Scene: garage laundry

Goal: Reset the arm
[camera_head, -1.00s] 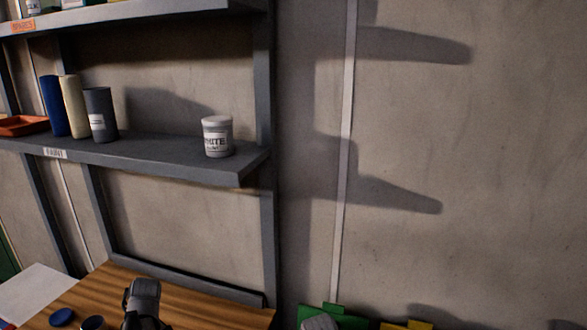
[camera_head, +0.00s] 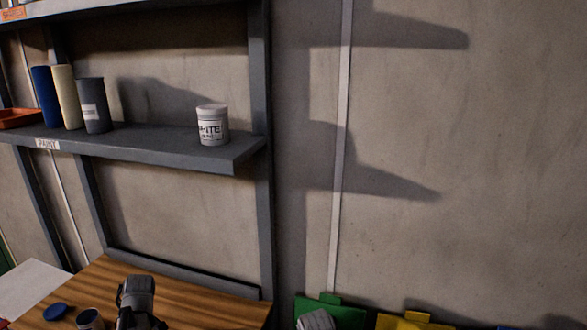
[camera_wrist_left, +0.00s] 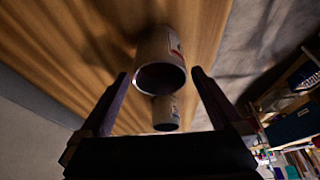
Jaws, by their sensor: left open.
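My left gripper (camera_wrist_left: 161,73) is open in the left wrist view, its two dark fingers apart. An open-ended can (camera_wrist_left: 160,60) with a label shows beyond and between the fingertips, and I see no finger touching it. A second, smaller-looking can (camera_wrist_left: 166,113) shows just below it in that picture. In the head view a grey and black part of my left arm (camera_head: 137,295) rises over the wooden bench top at the bottom; its fingers are out of sight. A grey rounded part shows at the bottom centre, perhaps my other arm; no right gripper fingers show.
The wooden bench (camera_head: 185,292) holds an open can (camera_head: 90,320), a blue lid (camera_head: 57,312) and a white sheet (camera_head: 30,288). A grey shelf (camera_head: 165,140) above it carries a white paint tub (camera_head: 212,125) and several cylinders. Green (camera_head: 345,318) and yellow (camera_head: 400,321) items stand lower right.

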